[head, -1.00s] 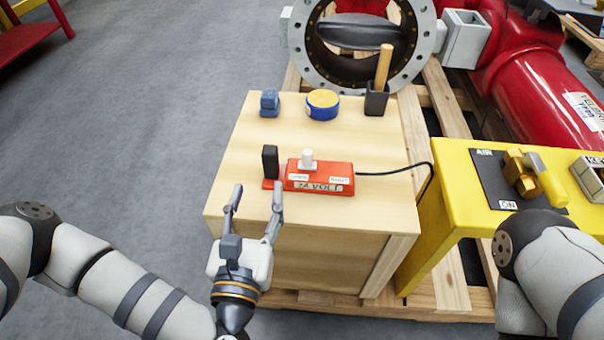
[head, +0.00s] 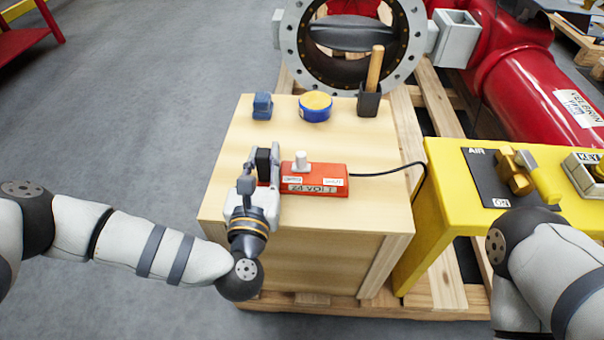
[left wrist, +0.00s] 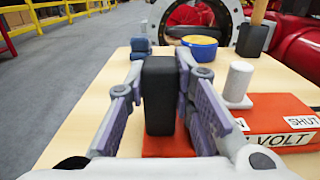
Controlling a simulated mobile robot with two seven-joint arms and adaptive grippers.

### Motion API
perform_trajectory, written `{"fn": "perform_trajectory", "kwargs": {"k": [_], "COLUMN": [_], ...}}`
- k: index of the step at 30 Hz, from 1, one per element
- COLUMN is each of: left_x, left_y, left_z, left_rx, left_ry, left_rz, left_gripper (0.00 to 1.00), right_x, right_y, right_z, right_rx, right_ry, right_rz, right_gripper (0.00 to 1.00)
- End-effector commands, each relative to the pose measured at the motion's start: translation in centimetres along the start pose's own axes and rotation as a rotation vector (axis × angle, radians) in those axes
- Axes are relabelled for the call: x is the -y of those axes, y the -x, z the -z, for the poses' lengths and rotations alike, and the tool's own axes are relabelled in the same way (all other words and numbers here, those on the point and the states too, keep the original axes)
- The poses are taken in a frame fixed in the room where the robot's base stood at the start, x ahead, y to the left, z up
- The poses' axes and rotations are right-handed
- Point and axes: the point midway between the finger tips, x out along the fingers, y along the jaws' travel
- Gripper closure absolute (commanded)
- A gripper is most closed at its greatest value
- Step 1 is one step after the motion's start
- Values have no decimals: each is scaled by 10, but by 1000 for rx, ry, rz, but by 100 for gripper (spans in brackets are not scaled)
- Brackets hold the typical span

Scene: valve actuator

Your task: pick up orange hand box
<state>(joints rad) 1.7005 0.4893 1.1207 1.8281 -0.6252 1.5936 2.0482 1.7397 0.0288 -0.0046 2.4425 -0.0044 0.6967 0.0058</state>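The orange hand box (head: 318,188), marked 24 VOLT, lies on the wooden crate top. It has a white knob and an upright black block at its left end, which also shows in the left wrist view (left wrist: 159,95). My left gripper (head: 264,163) has its fingers on both sides of this black block; in the left wrist view (left wrist: 160,70) they appear closed against it. The orange base rests on the wood. My right gripper is out of view; only part of my right arm shows at lower right.
A blue block (head: 262,106), a yellow and blue round tin (head: 315,107) and a black holder with a wooden handle (head: 369,101) stand along the crate's back. A black cable runs right from the box. A yellow stand (head: 440,200) is at right.

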Motion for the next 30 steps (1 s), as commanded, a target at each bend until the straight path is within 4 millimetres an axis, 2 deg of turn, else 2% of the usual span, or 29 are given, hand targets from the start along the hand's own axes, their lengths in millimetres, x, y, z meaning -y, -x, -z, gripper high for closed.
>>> {"fn": "perform_trajectory", "kwargs": {"k": [8, 11, 18, 22, 23, 27, 30], "left_x": [0, 0, 0, 0, 0, 0, 0], "left_y": [0, 0, 0, 0, 0, -1, 0], "left_z": [-1, -7, -66, -87, -85, -50, -33], "left_rx": [1, 2, 5, 2, 0, -4, 1], "left_ry": [1, 2, 4, 2, 1, 1, 2], "left_rz": [0, 0, 0, -1, -2, -5, -1], "left_gripper": [100, 100, 100, 100, 100, 100, 100], "right_x": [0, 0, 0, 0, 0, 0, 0], "right_y": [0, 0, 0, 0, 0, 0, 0], "right_z": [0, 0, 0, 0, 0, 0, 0], "right_rx": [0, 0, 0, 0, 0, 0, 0], "right_ry": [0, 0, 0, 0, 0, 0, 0], "right_rz": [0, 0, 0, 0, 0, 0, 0], "right_gripper": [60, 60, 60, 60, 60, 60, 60]}}
